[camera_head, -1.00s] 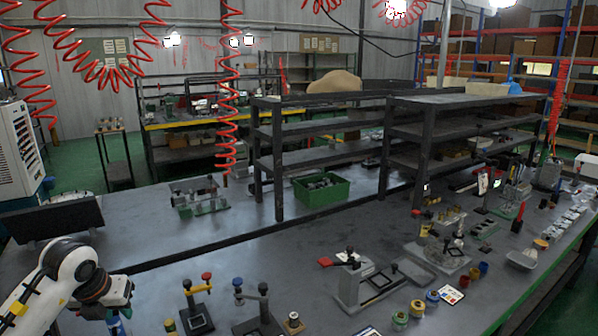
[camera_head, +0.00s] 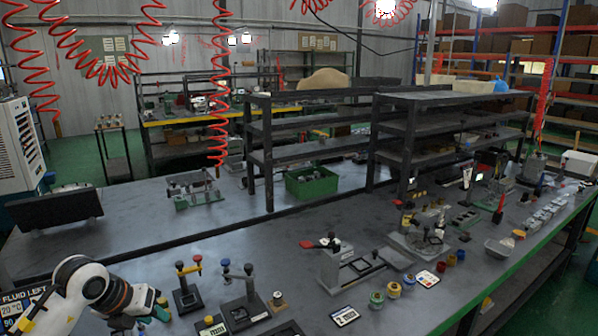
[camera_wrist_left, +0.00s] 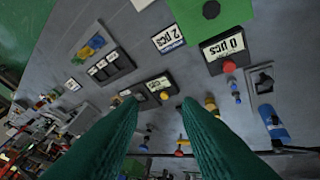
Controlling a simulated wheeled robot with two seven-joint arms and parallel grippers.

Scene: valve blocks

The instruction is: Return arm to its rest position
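My left arm (camera_head: 85,285) comes in at the lower left of the head view, white with a black and orange wrist. Its left gripper (camera_head: 148,315) is partly cut off by the bottom edge, close to the bench front and left of the small lever fixtures. In the left wrist view, the two green fingers of the left gripper (camera_wrist_left: 159,100) stand apart with nothing held between them. My right arm and right gripper are not in view.
Two lever fixtures, one with a yellow arm (camera_head: 187,290) and one with a blue knob (camera_head: 243,300), stand right of the left gripper. A red-handled press (camera_head: 335,265) is farther right. A green bin (camera_head: 311,183) stands behind.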

